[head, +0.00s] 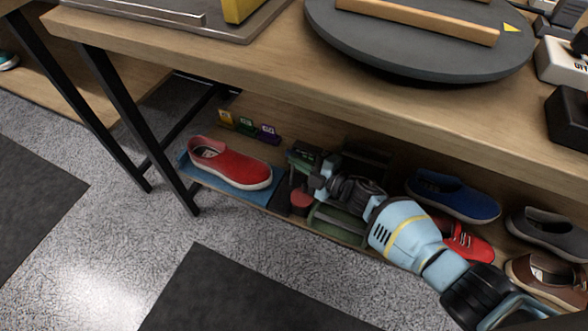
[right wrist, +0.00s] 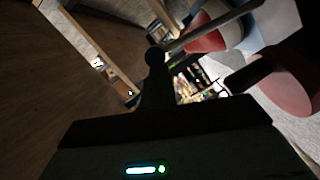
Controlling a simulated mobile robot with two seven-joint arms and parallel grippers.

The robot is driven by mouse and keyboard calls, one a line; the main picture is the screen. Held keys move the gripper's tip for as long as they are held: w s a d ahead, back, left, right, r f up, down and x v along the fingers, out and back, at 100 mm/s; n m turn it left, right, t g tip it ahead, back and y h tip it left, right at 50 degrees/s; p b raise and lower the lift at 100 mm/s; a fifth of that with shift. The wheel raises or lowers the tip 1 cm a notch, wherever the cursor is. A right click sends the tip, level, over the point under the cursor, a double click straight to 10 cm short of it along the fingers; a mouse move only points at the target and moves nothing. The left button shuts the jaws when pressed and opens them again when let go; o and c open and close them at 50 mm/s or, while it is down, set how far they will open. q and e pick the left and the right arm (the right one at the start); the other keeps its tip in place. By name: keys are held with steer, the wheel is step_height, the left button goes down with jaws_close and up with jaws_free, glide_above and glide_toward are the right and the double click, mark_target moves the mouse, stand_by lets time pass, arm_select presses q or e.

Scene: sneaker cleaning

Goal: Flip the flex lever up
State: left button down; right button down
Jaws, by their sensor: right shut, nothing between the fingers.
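My right gripper (head: 314,176) reaches in from the right, under the tabletop, to a dark green and black machine (head: 338,222) on the lower shelf. It is shut and holds nothing. A red round part (head: 302,200) sits at the machine's front left, just below the gripper. I cannot pick out the flex lever with certainty in the head view; the gripper and shadow cover that area. In the dark right wrist view, a grey bar (right wrist: 215,28) slants to the upper right near a dark rounded tip. I cannot tell whether the gripper touches it. My left gripper is out of view.
A red sneaker (head: 230,163) lies on a blue mat (head: 250,194) left of the machine. A blue shoe (head: 452,196) and other shoes stand to its right. The wooden tabletop (head: 270,62) overhangs the shelf. A dark table leg (head: 135,120) stands at the left.

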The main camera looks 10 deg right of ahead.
steer(key=shift+w+d+f+m+b, duration=0.15)
steer(key=shift+w+d+m+b, duration=0.15)
steer(key=shift+w+d, duration=0.35)
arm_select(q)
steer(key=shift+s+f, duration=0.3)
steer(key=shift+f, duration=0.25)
arm_select(e)
steer(key=shift+w, duration=0.4)
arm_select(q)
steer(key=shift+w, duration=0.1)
